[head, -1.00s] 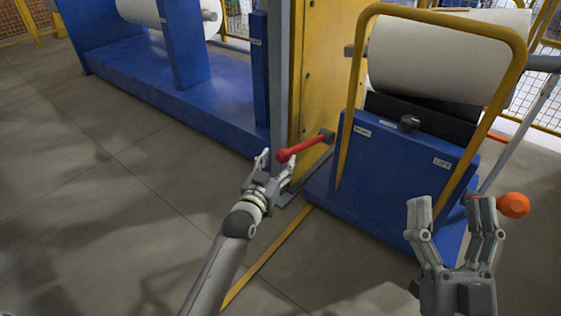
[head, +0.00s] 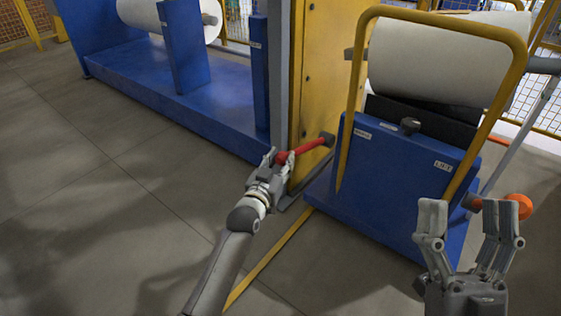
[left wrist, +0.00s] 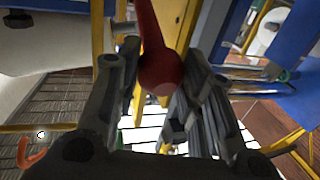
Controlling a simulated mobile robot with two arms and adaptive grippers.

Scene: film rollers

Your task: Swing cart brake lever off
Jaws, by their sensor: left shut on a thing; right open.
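The brake lever (head: 308,147) is a red rod with a round knob, reaching left from a dark pivot on the blue cart (head: 385,195). My left gripper (head: 280,157) is shut on the lever's knob end. In the left wrist view the red knob (left wrist: 161,72) sits between the two fingers (left wrist: 155,85). My right gripper (head: 478,206) is open and empty in front of the cart's right side.
The cart has a yellow push handle (head: 450,24) and carries a white roll (head: 440,62). A yellow post (head: 312,80) and a blue machine base (head: 190,95) stand to its left. The grey floor (head: 110,220) at left is clear.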

